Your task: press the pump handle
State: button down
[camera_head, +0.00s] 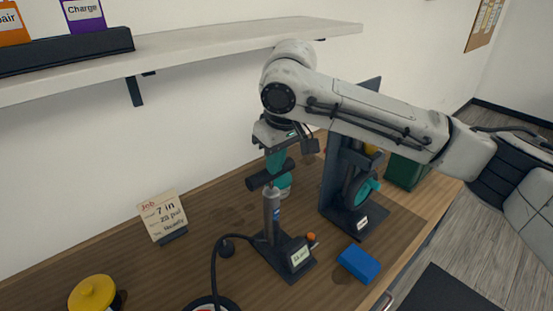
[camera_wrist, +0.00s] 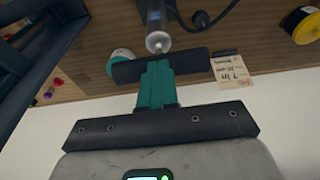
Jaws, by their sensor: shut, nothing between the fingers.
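The pump (camera_head: 272,220) stands upright on the wooden bench, with a grey cylinder, a dark base and a small display (camera_head: 300,256). Its dark handle bar (camera_head: 271,174) lies across the top of the cylinder and also shows in the wrist view (camera_wrist: 195,60). My gripper (camera_head: 275,163) has teal fingers and points down at the middle of the handle. In the wrist view the fingers (camera_wrist: 157,72) are together with nothing between them, their tips at the bar. I cannot tell whether they touch it or how far the handle is down.
A dark upright stand (camera_head: 337,180) with a teal-handled wheel is close on the right. A blue block (camera_head: 359,263), a job card (camera_head: 162,217) and a yellow-topped container (camera_head: 94,293) are on the bench. A white shelf (camera_head: 190,50) runs above. A black hose curves left of the pump.

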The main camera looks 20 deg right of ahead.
notch_tip(320, 180, up, 11)
jog(key=s+b, duration=0.2)
jog(key=shift+d+f, duration=0.15)
jog(key=shift+d, duration=0.2)
jog(key=shift+w, duration=0.1)
dwell(1.6)
